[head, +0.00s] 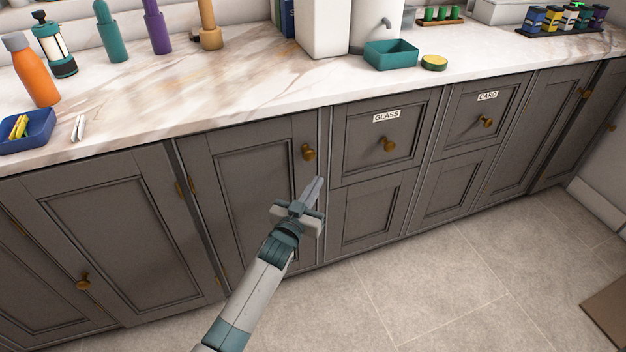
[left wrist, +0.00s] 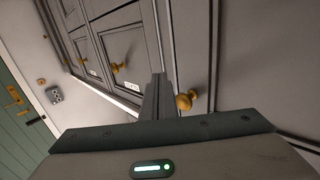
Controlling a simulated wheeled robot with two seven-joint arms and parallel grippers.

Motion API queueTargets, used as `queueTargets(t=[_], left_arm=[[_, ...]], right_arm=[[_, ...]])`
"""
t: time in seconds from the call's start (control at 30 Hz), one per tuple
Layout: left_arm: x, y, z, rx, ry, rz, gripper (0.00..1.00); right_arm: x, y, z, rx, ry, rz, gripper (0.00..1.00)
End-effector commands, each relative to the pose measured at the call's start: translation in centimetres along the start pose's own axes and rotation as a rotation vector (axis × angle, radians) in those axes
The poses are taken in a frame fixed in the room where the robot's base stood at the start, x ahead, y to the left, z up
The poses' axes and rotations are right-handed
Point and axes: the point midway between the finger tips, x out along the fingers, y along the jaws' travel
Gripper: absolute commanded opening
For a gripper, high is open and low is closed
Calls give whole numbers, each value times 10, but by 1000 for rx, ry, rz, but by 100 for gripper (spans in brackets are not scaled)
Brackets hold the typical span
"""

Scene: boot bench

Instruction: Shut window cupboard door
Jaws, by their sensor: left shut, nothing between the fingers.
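A grey cupboard door (head: 245,185) with a brass knob (head: 308,153) near its upper right edge is in the middle of the head view. It looks flush or almost flush with the cupboard front; I cannot tell whether a small gap is left. No label on it names it as the window cupboard. My left gripper (head: 318,183) is shut and empty, just below the knob, in front of the door's right edge. In the left wrist view the shut fingers (left wrist: 157,97) point along the front, beside the brass knob (left wrist: 187,100). Contact with the door cannot be told.
Drawers labelled GLASS (head: 380,147) and CARD (head: 484,120) are to the right, shut. Another door (head: 110,230) is to the left. The marble worktop (head: 220,85) above holds bottles, a blue tray (head: 28,133) and a teal box (head: 390,53).

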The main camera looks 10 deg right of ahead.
Motion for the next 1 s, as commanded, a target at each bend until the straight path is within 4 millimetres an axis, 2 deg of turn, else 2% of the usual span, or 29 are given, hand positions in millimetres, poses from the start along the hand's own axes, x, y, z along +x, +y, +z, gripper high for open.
queueTargets(t=[0.3, 0.5, 1.0], left_arm=[[-35, 33, 1, -2, -2, 0, 0], [-52, 48, 1, -1, -1, 0, 0], [-57, 53, 1, 0, -2, 0, 0]], right_arm=[[5, 0, 1, 0, -1, 0, 46], [6, 0, 0, 0, 2, 0, 46], [9, 0, 3, 0, -5, 0, 46]])
